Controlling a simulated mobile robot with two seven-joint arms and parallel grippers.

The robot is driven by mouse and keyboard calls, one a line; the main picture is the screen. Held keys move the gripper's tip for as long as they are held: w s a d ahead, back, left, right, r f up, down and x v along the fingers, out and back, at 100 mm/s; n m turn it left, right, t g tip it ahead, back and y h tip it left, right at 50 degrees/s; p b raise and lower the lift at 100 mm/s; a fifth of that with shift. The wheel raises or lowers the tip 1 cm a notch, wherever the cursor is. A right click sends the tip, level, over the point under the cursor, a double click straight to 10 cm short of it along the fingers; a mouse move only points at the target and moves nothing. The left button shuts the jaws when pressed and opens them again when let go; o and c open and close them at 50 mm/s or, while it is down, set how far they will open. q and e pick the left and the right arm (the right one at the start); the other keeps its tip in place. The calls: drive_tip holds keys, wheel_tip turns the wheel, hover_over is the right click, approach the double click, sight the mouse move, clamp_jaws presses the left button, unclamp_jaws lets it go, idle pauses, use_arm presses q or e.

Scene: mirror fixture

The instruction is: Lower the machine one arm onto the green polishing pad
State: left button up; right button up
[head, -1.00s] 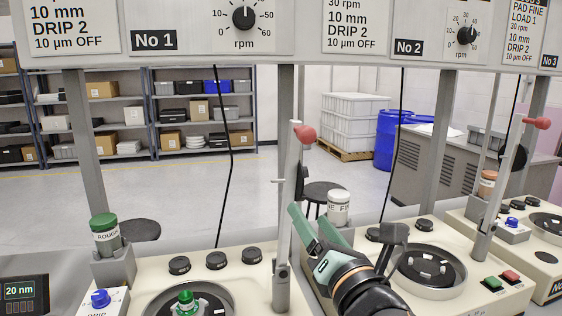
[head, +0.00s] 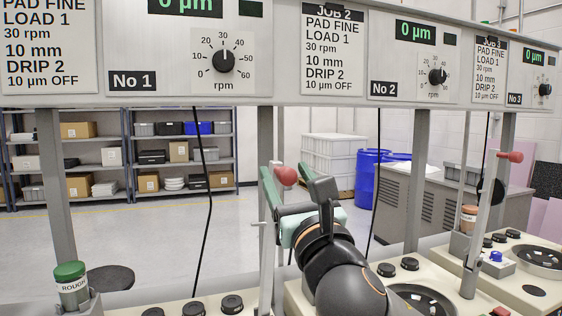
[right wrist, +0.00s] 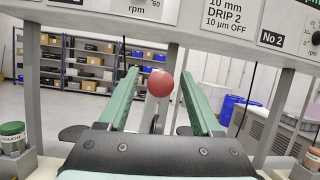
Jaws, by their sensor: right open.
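The machine one arm (head: 267,250) is a grey lever standing nearly upright on machine one, with a red ball knob (head: 286,176) at its top. My right gripper (head: 288,173) is open around the knob's height, with one finger on each side of it in the picture. In the right wrist view the red knob (right wrist: 160,83) shows between the two green fingers (right wrist: 159,75), with gaps on both sides; how deep it sits between them is hard to tell. The green polishing pad is below the head view and not visible now. My left gripper is not in view.
The overhead panel (head: 270,85) with job cards and dials runs across the top, close above the gripper. Machine two (head: 425,300) is to the right, with its own raised lever beyond. A green-capped ROUGH bottle (head: 72,285) stands at lower left. Frame posts (head: 55,180) flank the space.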

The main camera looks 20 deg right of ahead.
sight(281, 166)
drive_tip(key=shift+x, duration=1.8)
drive_tip(key=shift+c, duration=0.3)
clamp_jaws()
